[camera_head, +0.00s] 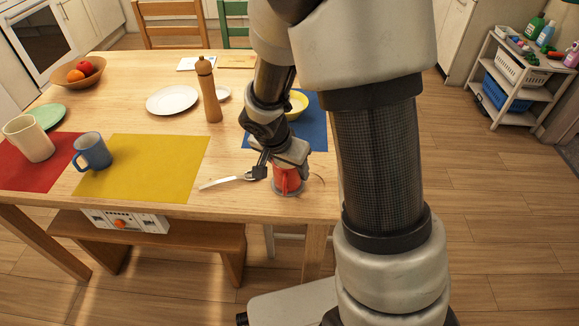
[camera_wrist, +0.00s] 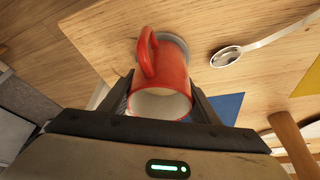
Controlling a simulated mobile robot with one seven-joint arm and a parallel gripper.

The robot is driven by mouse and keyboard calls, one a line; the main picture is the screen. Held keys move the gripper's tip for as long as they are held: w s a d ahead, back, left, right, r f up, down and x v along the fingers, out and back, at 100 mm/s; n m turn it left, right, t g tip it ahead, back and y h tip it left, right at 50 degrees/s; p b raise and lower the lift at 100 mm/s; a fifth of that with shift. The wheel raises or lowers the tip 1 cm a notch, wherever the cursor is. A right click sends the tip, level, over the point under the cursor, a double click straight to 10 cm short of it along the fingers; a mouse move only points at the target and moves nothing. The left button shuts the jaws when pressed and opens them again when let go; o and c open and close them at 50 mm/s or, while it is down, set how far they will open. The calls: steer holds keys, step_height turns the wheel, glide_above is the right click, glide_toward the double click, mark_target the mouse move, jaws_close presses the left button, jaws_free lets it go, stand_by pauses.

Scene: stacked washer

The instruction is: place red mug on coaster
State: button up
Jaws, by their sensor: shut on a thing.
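The red mug (camera_head: 287,181) is upright near the front edge of the wooden table, held in my gripper (camera_head: 281,163). In the wrist view the mug (camera_wrist: 173,72) sits between the two fingers of my gripper (camera_wrist: 162,98), its open rim toward the camera and its handle to the upper left. The grey coaster (camera_head: 288,192) shows as a rim around the mug's base; it also shows in the wrist view (camera_wrist: 147,46) beyond the mug. The mug covers most of the coaster. I cannot tell whether its base touches it.
A spoon (camera_head: 226,181) lies just left of the mug; its bowl is near the coaster in the wrist view (camera_wrist: 226,57). A blue mat (camera_head: 314,132) with a yellow bowl (camera_head: 297,105) lies behind. A pepper mill (camera_head: 209,92) stands farther back. A blue mug (camera_head: 92,151) stands left.

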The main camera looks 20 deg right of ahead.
steer(key=o, duration=1.4)
steer(key=shift+r+p, duration=0.25)
steer(key=shift+p, duration=0.2)
steer(key=p+v, duration=0.3)
steer(key=v, duration=0.9)
steer(key=s+d+r+n+y, duration=0.1)
steer(key=s+r+n, duration=0.2)
steer(key=s+r, duration=0.2)
steer(key=s+r+n+t+y, duration=0.1)
steer(key=s+r+n, duration=0.1)
steer(key=s+r, duration=0.2)
steer(key=s+d+r+n+t+y, duration=0.1)
steer(key=s+r+n, duration=0.2)
steer(key=s+r, duration=0.2)
steer(key=shift+s+d+r+n, duration=0.15)
steer(key=shift+s+d+r, duration=0.05)
steer(key=shift+s, duration=0.25)
steer(key=shift+s+d+r+n, duration=0.15)
steer(key=shift+s+d+r, duration=0.05)
steer(key=shift+s, duration=0.25)
